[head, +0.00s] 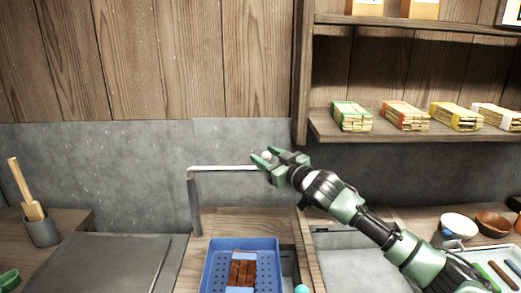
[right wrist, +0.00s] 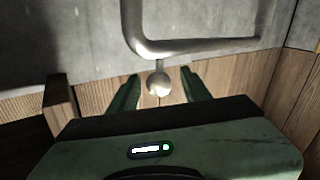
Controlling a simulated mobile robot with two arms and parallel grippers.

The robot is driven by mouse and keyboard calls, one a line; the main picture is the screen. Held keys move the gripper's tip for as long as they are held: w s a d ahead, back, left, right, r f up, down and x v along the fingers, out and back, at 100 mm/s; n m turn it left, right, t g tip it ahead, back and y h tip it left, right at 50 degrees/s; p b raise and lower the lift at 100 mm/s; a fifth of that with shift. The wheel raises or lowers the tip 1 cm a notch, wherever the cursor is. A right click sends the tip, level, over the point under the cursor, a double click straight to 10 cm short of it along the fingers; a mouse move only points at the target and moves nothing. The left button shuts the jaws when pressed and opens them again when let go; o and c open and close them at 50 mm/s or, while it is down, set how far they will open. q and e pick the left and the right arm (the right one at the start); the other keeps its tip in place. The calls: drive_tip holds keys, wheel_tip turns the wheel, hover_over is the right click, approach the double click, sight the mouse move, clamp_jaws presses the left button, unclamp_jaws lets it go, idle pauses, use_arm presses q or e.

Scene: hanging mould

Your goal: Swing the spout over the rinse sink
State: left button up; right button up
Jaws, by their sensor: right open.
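The spout (head: 225,168) is a bent metal pipe at the back wall in the head view. It rises upright at the left and its arm runs level to the right, to my right gripper. My right gripper (head: 264,155) is open at the arm's right end, with a pale round knob (head: 267,156) between its fingers. In the right wrist view, the knob (right wrist: 158,84) hangs by a short stem from the pipe (right wrist: 200,46), between the open green fingers (right wrist: 160,77). I cannot tell whether they touch it. A grey basin (head: 345,262) lies partly behind my right arm; I cannot tell whether it is the rinse sink. My left gripper is out of view.
A blue perforated tray (head: 212,262) with brown blocks stands below the spout. A flat grey surface (head: 90,262) and a cup with wooden tools (head: 42,232) are at the left. A shelf (head: 345,133) with bundles is above right; bowls (head: 459,225) stand at the right.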

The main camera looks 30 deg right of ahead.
drive_tip(key=shift+w, duration=1.5)
drive_tip(key=shift+c, duration=0.3)
clamp_jaws()
